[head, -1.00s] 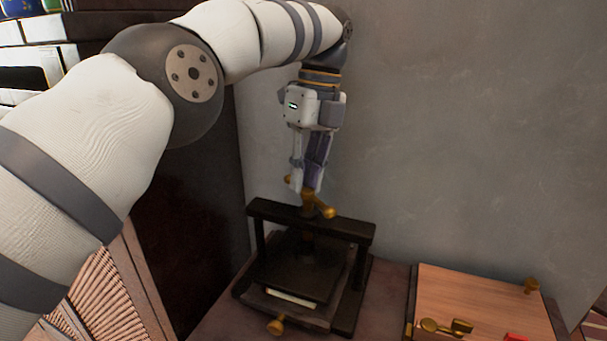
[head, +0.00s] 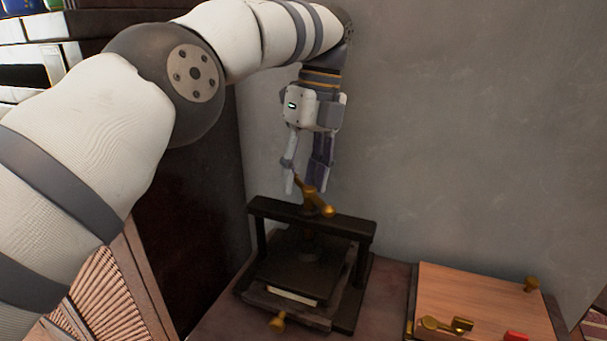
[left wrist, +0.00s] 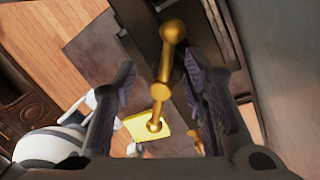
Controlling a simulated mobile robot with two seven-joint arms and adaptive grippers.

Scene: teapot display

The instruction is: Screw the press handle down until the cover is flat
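The dark press (head: 350,228) stands on the bench below my left arm, a crossbeam over its dark cover (head: 285,265). A pale strip (head: 292,297) shows at the cover's front edge; I cannot tell if the cover lies flat. The brass press handle (head: 317,200) sits above the beam on its screw, its bar slanting down to the right. It also shows in the left wrist view (left wrist: 161,92). My left gripper (head: 304,182) points down over the handle, fingers spread. In the left wrist view the bar lies between the fingers (left wrist: 163,95), with gaps both sides. My right gripper is out of view.
A brass knob (head: 277,321) sticks out at the press's front. A wooden box (head: 480,295) with brass fittings and a red piece (head: 515,336) stands to the right. A grey wall (head: 470,130) is close behind; a dark cabinet side (head: 195,220) is at left.

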